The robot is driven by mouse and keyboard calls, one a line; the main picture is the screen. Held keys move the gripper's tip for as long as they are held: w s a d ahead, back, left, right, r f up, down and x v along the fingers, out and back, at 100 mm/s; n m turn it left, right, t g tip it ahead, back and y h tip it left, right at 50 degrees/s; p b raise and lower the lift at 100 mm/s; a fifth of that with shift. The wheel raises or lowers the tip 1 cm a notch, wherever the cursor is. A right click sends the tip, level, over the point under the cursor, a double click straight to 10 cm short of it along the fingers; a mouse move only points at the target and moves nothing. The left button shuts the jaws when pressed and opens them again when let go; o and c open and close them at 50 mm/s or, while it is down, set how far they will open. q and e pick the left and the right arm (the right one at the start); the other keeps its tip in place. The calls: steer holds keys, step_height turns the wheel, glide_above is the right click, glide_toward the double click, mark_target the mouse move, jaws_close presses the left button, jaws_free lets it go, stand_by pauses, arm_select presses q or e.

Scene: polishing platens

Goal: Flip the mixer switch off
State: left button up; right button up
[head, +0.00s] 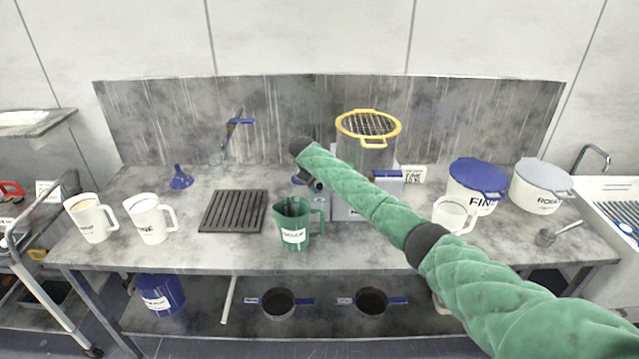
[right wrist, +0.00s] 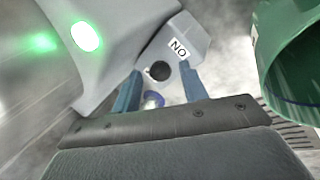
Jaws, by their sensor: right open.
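The mixer (head: 345,207) is a grey box-like machine at the back middle of the bench, partly hidden by my green-sleeved right arm. A metal vessel (head: 378,158) with a yellow-rimmed grid shows above it. In the right wrist view, a grey housing (right wrist: 185,38) bears a label reading "NO" or an inverted "ON", with a dark round part (right wrist: 160,70), perhaps the switch, below it. A green lamp (right wrist: 87,36) glows. My right gripper (right wrist: 160,82) is open, its blue fingers either side of the dark part; contact is unclear. It shows small in the head view (head: 314,184). My left gripper is out of view.
A green jug (head: 293,236) stands close to my right gripper, left of the mixer. A black slotted rack (head: 234,211) lies further left, with two white jugs beyond.

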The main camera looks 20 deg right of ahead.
mark_target(320, 192)
steer(key=shift+w+p+x, duration=0.25)
steer(key=shift+p+x, duration=0.05)
steer(key=shift+x, duration=0.95)
steer(key=shift+f, duration=0.2)
steer(key=shift+s, duration=0.15)
steer(key=shift+f, duration=0.1)
jaws_close()
